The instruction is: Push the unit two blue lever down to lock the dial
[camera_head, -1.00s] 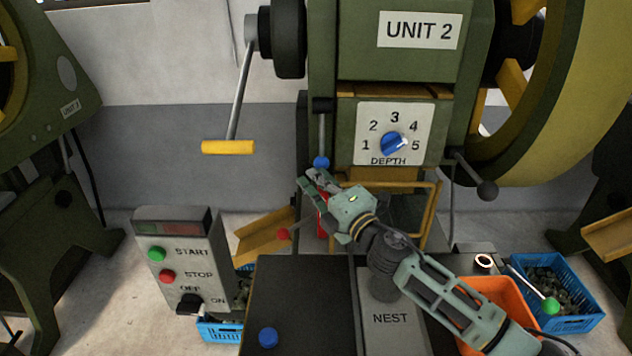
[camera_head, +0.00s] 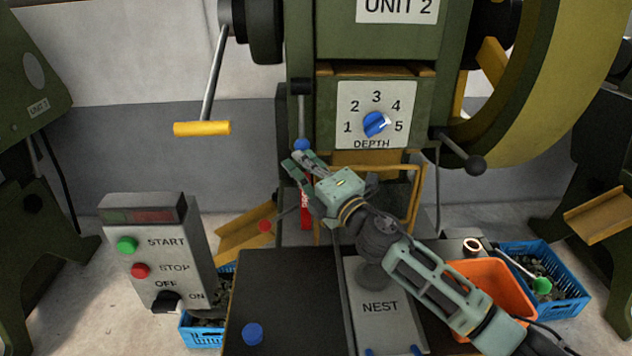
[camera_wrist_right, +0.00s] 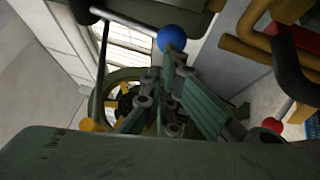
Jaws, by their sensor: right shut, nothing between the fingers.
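The unit two lever has a blue ball knob (camera_head: 302,144) on a thin rod that hangs from a dark pivot on the left of the green press (camera_head: 365,60). The blue depth dial (camera_head: 375,124) sits right of the lever, its pointer between 4 and 5. My right gripper (camera_head: 296,160) is shut and empty, its fingertips just below the blue knob. In the right wrist view the blue knob (camera_wrist_right: 171,39) is just beyond the fingertips (camera_wrist_right: 172,52); I cannot tell whether they touch. My left gripper is not in view.
A crank with a yellow handle (camera_head: 202,128) hangs at the left. A control box (camera_head: 155,255) with green and red buttons stands at front left. A red-knobbed lever (camera_head: 265,226) is below my gripper.

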